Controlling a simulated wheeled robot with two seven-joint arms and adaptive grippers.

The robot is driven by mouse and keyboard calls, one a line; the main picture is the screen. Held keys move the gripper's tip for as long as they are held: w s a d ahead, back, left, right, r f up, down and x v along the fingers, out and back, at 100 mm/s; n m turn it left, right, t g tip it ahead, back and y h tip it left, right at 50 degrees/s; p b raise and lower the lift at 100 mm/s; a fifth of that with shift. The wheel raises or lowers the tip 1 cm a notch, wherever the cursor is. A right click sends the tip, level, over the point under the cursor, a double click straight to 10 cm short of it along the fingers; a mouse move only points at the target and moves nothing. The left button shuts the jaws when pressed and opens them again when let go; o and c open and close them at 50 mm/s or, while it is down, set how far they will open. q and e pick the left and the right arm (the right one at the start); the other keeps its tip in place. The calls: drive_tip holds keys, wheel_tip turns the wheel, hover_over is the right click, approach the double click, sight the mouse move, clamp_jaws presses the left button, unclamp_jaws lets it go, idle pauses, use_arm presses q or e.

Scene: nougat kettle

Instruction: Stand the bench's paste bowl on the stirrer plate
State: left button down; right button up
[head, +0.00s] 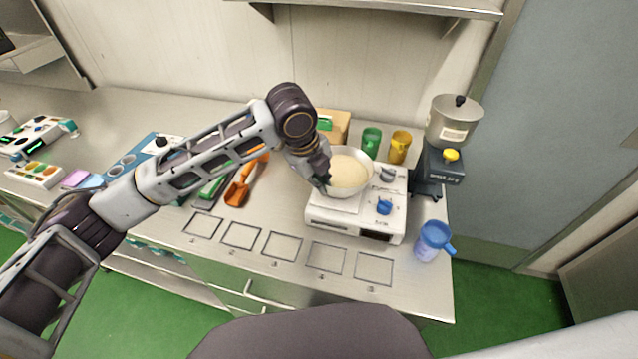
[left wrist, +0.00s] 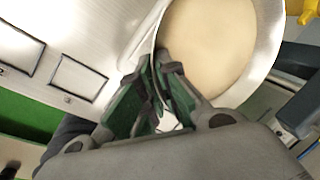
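The paste bowl (head: 349,172), a pale metal bowl filled with cream-coloured paste, is over the white stirrer plate (head: 340,222) in the head view. It looks about level; whether its base touches the plate top I cannot tell. My left gripper (head: 322,178) is at the bowl's left rim. In the left wrist view, the bowl (left wrist: 262,90) fills the upper right. The fingers of my left gripper (left wrist: 163,80) close on its wall, one inside and one outside. The stirrer plate has a blue knob (head: 384,207) on its front right. My right gripper is not in view.
A blue mug (head: 433,241) stands right of the stirrer plate, near the bench edge. Green (head: 371,143) and yellow (head: 399,147) cups stand behind it. A pot (head: 453,122) sits on a dark device at right. An orange scoop (head: 240,189) lies left. Marked squares (head: 283,246) in front are empty.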

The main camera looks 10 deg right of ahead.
use_arm(q)
drive_tip(key=shift+f, duration=0.55)
drive_tip(key=c, duration=1.6)
unclamp_jaws()
drive_tip(key=shift+f, duration=0.1)
drive_tip(key=shift+c, duration=0.2)
drive_tip(key=v, duration=1.2)
